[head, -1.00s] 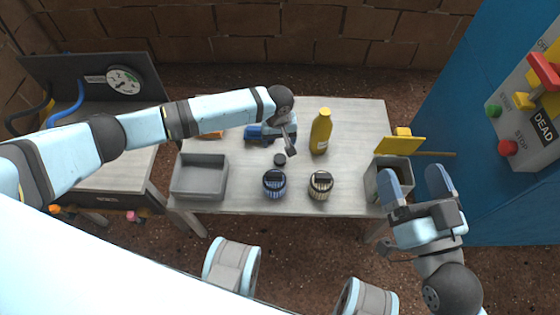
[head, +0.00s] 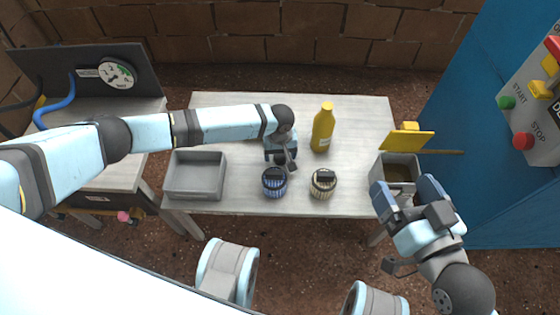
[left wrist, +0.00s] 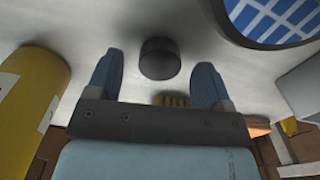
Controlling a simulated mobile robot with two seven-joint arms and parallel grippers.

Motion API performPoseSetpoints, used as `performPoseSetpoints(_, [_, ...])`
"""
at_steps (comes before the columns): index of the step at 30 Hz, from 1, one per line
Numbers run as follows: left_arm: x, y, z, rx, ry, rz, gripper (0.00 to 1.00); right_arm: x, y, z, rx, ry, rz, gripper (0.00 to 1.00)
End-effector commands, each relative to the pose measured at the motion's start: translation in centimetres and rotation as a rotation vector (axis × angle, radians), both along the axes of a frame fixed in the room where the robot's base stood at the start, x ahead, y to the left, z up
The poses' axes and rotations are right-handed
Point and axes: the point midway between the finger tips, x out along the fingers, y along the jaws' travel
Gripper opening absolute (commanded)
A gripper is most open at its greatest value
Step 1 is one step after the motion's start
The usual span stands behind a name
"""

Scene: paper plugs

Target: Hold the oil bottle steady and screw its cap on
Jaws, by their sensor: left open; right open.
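The yellow oil bottle (head: 323,130) stands upright at the back middle of the table; it also shows at the left in the left wrist view (left wrist: 30,100). Its top is yellow in the head view. A small dark round cap (left wrist: 160,58) lies on the table between the fingertips of my left gripper (left wrist: 158,78). In the head view my left gripper (head: 284,162) points down and mostly hides the cap. That gripper is open and does not grip the cap. My right gripper (head: 410,192) is open and empty by the grey bin, away from the bottle.
A blue-patterned jar (head: 274,184) and a cream-striped jar (head: 322,185) stand at the table's front. A grey tray (head: 195,190) sits at the left. A grey bin (head: 379,191) with a yellow lid (head: 406,140) is at the right. The table behind the bottle is clear.

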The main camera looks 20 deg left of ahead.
Motion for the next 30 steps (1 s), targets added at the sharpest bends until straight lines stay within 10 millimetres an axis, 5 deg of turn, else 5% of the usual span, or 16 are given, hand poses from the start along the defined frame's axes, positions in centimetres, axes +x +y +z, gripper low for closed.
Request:
performPoseSetpoints(14, [0.01, 0.0, -1.21, -0.001, 0.0, 0.001, 0.74, 0.18, -0.1, -0.42, -0.022, -0.007, 0.005, 0.89])
performPoseSetpoints(21, [0.0, 0.01, -1.21, -0.001, 0.0, 0.001, 0.21, 0.18, -0.1, -0.42, -0.021, -0.007, 0.005, 0.89])
performPoseSetpoints(30, [0.0, 0.01, -1.21, -0.001, 0.0, 0.001, 0.21, 0.18, -0.1, -0.42, -0.021, -0.007, 0.005, 0.89])
